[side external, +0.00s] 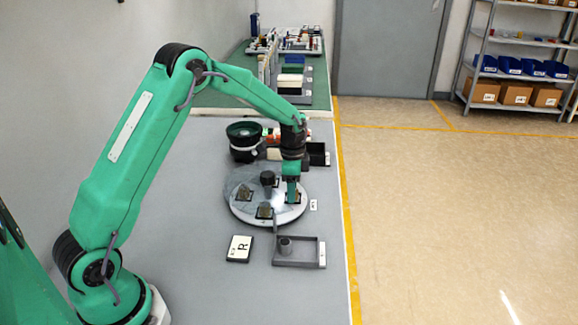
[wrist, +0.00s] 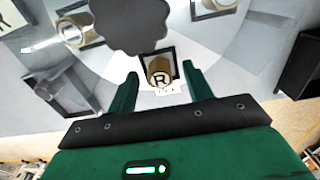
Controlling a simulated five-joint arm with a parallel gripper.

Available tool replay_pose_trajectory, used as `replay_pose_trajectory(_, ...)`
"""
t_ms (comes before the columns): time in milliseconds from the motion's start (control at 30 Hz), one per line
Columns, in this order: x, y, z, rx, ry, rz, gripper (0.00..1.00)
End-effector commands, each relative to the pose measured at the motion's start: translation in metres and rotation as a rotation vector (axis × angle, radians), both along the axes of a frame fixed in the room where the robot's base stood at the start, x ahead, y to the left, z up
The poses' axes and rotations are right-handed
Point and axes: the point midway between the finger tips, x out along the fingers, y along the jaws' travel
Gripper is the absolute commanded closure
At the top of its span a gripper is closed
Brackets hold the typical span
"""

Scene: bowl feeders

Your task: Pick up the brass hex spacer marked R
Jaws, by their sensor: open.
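In the wrist view the brass spacer marked R (wrist: 160,71) sits in a dark square frame on the round plate. A black R on a white face is readable on it. My gripper (wrist: 160,88) is open, with one finger on each side of the spacer and a gap showing on both sides. In the side view my gripper (side external: 291,198) is low over the right part of the round plate (side external: 240,209) and hides the spacer there. Another brass spacer (wrist: 75,31) lies in a frame at the upper left of the wrist view.
A dark knob (side external: 267,178) stands at the plate's centre; its scalloped top (wrist: 130,22) is close to my fingers. A grey tray (side external: 307,261) with a cylinder and a card marked R (side external: 239,248) lie in front. A dark bowl feeder (side external: 243,140) stands behind.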

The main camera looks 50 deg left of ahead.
Motion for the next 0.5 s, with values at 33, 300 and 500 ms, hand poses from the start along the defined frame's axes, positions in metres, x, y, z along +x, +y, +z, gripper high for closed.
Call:
replay_pose_trajectory(33,0.0,0.0,0.0001,0.0,0.0,0.0,0.49)
replay_pose_trajectory(300,0.0,0.0,0.0005,0.0,0.0,0.0,0.49)
replay_pose_trajectory(500,0.0,0.0,0.0006,0.0,0.0,0.0,0.88)
